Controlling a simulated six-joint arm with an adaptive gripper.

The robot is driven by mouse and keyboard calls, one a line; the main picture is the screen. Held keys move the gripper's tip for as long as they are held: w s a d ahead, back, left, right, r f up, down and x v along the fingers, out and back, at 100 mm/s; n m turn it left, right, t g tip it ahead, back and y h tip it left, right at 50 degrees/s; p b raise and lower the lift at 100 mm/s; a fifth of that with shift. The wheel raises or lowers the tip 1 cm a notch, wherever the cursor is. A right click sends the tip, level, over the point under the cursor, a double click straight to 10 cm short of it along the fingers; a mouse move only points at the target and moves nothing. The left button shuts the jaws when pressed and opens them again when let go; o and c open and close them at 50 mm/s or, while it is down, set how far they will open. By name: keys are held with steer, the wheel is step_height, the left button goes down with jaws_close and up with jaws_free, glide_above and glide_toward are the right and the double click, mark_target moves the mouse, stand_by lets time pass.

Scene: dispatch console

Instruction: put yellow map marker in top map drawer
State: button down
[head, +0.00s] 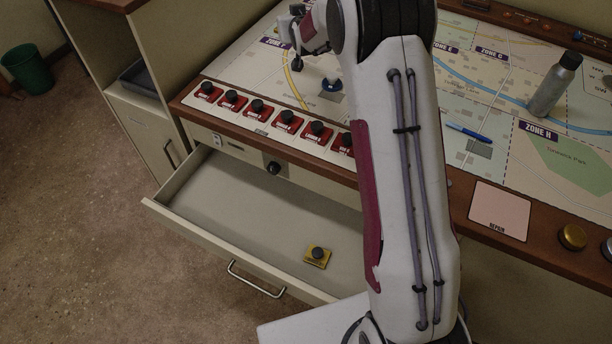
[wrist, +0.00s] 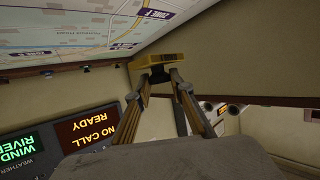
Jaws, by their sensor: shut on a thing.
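A yellow map marker (wrist: 158,59) sits between the fingertips of my gripper (wrist: 160,78) in the wrist view. The gripper is shut on it. In the head view my gripper (head: 297,50) is over the far left part of the map table, partly hidden by my arm, and the held marker cannot be made out. The map drawer (head: 225,195) below the console's front edge is pulled open. Another yellow marker (head: 317,256) with a black knob lies on its floor, towards the right. My arm hides the drawer's right end.
Several red markers (head: 258,107) with black knobs line the console's front edge. A blue round piece (head: 332,86) stands on the map near my gripper. A grey bottle (head: 554,86) and a blue pen (head: 469,133) are to the right. The drawer's left floor is clear.

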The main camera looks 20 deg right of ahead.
steer(key=shift+s+a+r, duration=0.15)
steer(key=shift+a+r, duration=0.15)
steer(key=shift+r, duration=0.25)
steer(key=s+a+r+n+y, duration=0.1)
steer(key=s+a+n+y, duration=0.2)
steer(key=s+a, duration=0.35)
steer(key=s+a+n+y, duration=0.2)
steer(key=s+a+y, duration=0.1)
steer(key=a, duration=0.6)
steer(key=n+g+y, duration=0.4)
steer(key=n, duration=0.1)
glide_above(232, 212)
step_height(232, 212, down, 2)
step_height(232, 212, down, 31)
steer(key=shift+y, duration=0.3)
steer(key=shift+a+f, duration=0.1)
steer(key=shift+f, duration=2.85)
steer(key=shift+f, duration=0.1)
steer(key=shift+f, duration=1.95)
steer(key=shift+f, duration=0.15)
